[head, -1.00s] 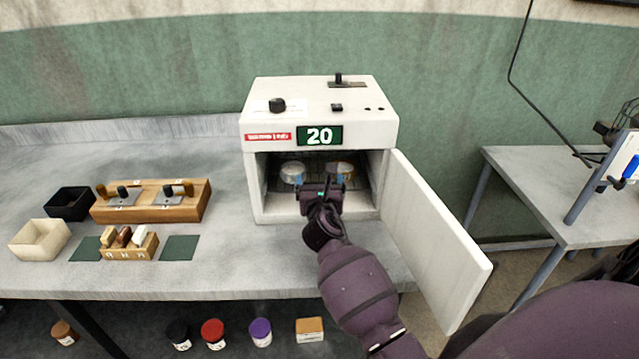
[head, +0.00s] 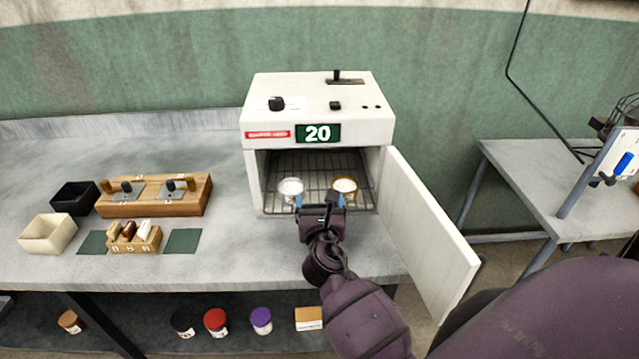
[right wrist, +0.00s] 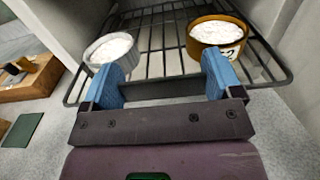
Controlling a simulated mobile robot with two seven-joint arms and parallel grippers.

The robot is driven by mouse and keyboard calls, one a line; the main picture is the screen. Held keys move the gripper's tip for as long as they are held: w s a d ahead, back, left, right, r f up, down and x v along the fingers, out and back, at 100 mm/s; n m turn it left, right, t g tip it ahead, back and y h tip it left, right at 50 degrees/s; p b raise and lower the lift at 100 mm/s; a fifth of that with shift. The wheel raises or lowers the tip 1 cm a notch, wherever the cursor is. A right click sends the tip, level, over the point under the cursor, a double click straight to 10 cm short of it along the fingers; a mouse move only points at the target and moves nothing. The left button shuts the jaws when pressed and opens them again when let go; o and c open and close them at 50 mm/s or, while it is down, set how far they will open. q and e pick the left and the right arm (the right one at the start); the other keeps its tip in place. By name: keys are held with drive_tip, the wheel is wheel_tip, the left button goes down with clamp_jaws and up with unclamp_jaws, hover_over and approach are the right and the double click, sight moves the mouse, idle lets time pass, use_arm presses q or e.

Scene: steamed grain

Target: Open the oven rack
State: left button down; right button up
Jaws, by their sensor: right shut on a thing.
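The white oven (head: 255,160) stands on the bench with its door (head: 430,225) swung open to the right. The dark wire oven rack (head: 318,172) is at the oven's front opening; it also fills the top of the right wrist view (right wrist: 165,65). A white dish (head: 291,188) and a brown dish (head: 345,186), both with white contents, sit on the rack. My right gripper (head: 320,200) is at the rack's front edge, its blue fingers apart and shut on the dark front bar between them. My left gripper is not in view.
To the left are a wooden block with levers (head: 150,205), a black box (head: 75,197), a cream box (head: 47,233) and a small labelled wooden holder (head: 135,240). Several jars sit below the bench. The bench directly before the oven is clear.

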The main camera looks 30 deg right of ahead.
drive_tip(key=v, duration=0.7)
drive_tip(key=shift+s+a+p, duration=0.2)
drive_tip(key=shift+s+p, duration=0.05)
drive_tip(key=shift+p, duration=0.15)
drive_tip(key=o, duration=1.1)
drive_tip(key=shift+s+a, duration=0.1)
drive_tip(key=b+v, duration=0.1)
drive_tip(key=v, duration=0.9)
drive_tip(key=shift+s+a+b, duration=0.2)
drive_tip(key=shift+b, duration=0.15)
